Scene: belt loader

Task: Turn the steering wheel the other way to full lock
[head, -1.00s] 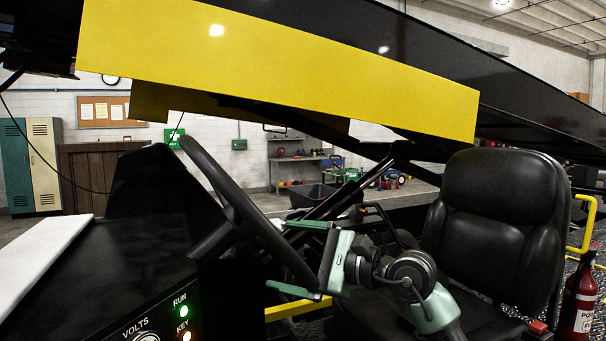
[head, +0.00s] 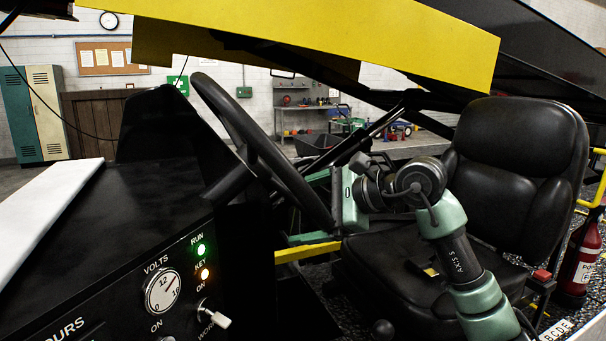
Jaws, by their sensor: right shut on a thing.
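The black steering wheel (head: 247,133) stands steeply tilted on the dark console, seen nearly edge-on. My right gripper (head: 312,207) comes in from the seat side, with its two green fingers on either side of the wheel's lower right rim. It is shut on that rim; the exact contact is partly hidden by the wheel. My right arm reaches up from the lower right, in front of the seat. My left gripper is not in the head view.
The black seat (head: 520,150) stands right of the wheel. The dash (head: 120,240) has a volts gauge (head: 162,291), lit RUN and KEY lamps and a work switch (head: 214,314). A yellow boom (head: 330,35) crosses above. A red extinguisher (head: 577,262) is at far right.

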